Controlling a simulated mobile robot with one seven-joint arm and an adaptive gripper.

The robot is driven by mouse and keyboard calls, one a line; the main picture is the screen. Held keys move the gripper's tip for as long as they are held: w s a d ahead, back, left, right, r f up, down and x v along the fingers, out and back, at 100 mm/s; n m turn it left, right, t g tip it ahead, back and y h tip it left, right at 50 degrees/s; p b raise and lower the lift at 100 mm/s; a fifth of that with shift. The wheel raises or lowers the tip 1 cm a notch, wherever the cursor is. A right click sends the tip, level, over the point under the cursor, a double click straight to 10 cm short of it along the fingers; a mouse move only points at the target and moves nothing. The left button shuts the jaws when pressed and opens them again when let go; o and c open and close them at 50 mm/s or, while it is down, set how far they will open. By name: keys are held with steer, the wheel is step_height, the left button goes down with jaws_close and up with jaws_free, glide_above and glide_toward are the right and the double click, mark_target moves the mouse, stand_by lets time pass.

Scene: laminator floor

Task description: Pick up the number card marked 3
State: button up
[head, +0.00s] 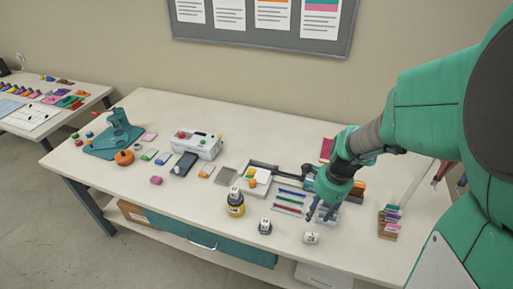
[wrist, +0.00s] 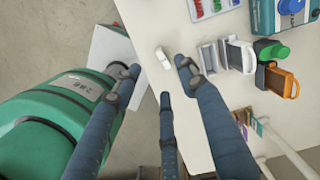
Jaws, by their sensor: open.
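My gripper (head: 322,212) hangs over the front right part of the table, fingers pointing down. In the wrist view my gripper (wrist: 160,78) has its fingers spread wide, with nothing held. A small white block (head: 311,238) with a dark mark sits near the table's front edge, just in front of my gripper. A small white piece (wrist: 163,58) lies between and beyond the fingertips in the wrist view. I cannot read which is marked 3.
A rack of coloured pens (head: 290,201) lies left of my gripper. Small bins (wrist: 238,54) and an orange container (wrist: 281,82) stand close to the right in the wrist view. A white switch box (head: 197,142) and a green fixture (head: 114,136) stand further left.

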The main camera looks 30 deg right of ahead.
mark_target(313, 235)
steer(key=f+m, duration=0.1)
steer(key=s+d+f+m, duration=0.1)
steer(key=f, duration=0.1)
steer(key=shift+s+d, duration=0.1)
steer(key=shift+d, duration=0.2)
steer(key=shift+w+a+f+b, duration=0.15)
steer(key=shift+f+b, duration=0.25)
steer(key=shift+f, duration=1)
steer(key=shift+a+f+b, duration=0.15)
steer(key=shift+f+b, duration=0.2)
steer(key=shift+f, duration=1.05)
steer(key=shift+w+a+f+b, duration=0.15)
steer(key=shift+f+b, duration=0.25)
steer(key=shift+f, duration=1)
steer(key=shift+f, duration=0.1)
steer(key=shift+a+f+b, duration=0.15)
steer(key=shift+f+b, duration=0.4)
steer(key=shift+f, duration=0.7)
steer(key=shift+a+f+b, duration=0.1)
steer(key=shift+f+b, duration=0.45)
steer(key=shift+f, duration=0.7)
